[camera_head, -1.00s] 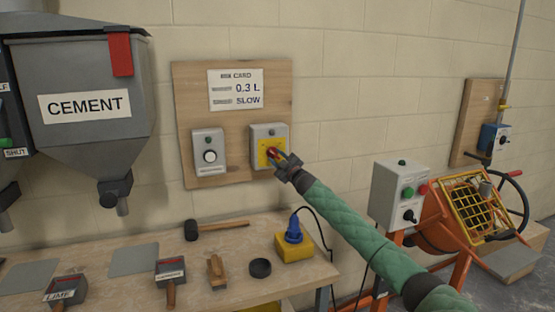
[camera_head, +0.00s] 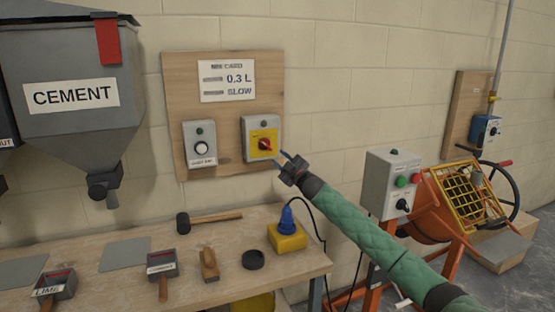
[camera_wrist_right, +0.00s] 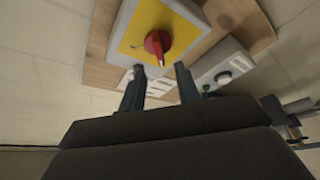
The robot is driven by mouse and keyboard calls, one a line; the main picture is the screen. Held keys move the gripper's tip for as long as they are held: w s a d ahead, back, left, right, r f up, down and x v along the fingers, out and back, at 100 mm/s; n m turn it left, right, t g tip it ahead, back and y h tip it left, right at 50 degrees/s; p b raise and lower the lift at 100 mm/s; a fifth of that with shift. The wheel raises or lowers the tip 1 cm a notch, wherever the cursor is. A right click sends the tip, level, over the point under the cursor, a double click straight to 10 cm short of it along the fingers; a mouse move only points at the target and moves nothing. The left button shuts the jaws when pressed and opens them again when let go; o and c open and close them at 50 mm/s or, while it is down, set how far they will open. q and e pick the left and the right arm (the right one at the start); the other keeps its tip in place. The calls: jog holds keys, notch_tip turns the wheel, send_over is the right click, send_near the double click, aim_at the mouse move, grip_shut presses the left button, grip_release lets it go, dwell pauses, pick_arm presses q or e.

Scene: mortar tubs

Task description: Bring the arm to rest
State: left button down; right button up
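My right gripper (camera_head: 282,162) is in the head view, at the end of the green-sleeved right arm. It is just right of and below a switch box (camera_head: 261,126) with a yellow plate and a red rotary knob (camera_head: 265,144). In the right wrist view its two fingers (camera_wrist_right: 160,82) are apart with nothing between them. The red knob (camera_wrist_right: 157,44) is beyond the fingertips and clear of them. My left gripper is not in view.
A wooden board (camera_head: 225,64) on the block wall carries the switch box, a second box (camera_head: 200,145) and a card. Below, the bench (camera_head: 215,292) holds scoops, a mallet (camera_head: 208,220) and a yellow socket (camera_head: 287,238). An orange mixer (camera_head: 455,205) stands at right.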

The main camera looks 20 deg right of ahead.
dwell(0.4)
jog(key=w+d+f+m+g+h, duration=0.1)
jog(key=d+f+m+h, duration=0.2)
jog(key=h, duration=0.2)
jog(key=s+a+r+m+g+h, duration=0.2)
jog(key=s+a+r+m+h, duration=0.15)
jog(key=s+r, duration=0.2)
jog(key=s+a+f+m+g, duration=0.1)
jog(key=s+a+f+g, duration=0.1)
jog(key=s+a+f, duration=0.3)
jog(key=s+a+f+g, duration=0.1)
jog(key=s+a, duration=0.1)
jog(key=s, duration=0.4)
jog(key=s+a+f+m+g+y, duration=0.1)
jog(key=s+a+f+g, duration=0.3)
jog(key=s+f, duration=0.9)
jog(key=s+a+f+m+g+y, duration=0.1)
jog(key=s+a+f+g, duration=0.3)
jog(key=s+f, duration=0.9)
jog(key=s+a+f+m+g+y, duration=0.1)
jog(key=s+a+f+g, duration=0.2)
jog(key=s+f, duration=1)
jog(key=s+a, duration=0.3)
jog(key=s, duration=1.6)
jog(key=shift+m+g, duration=0.35)
jog(key=shift+g, duration=0.05)
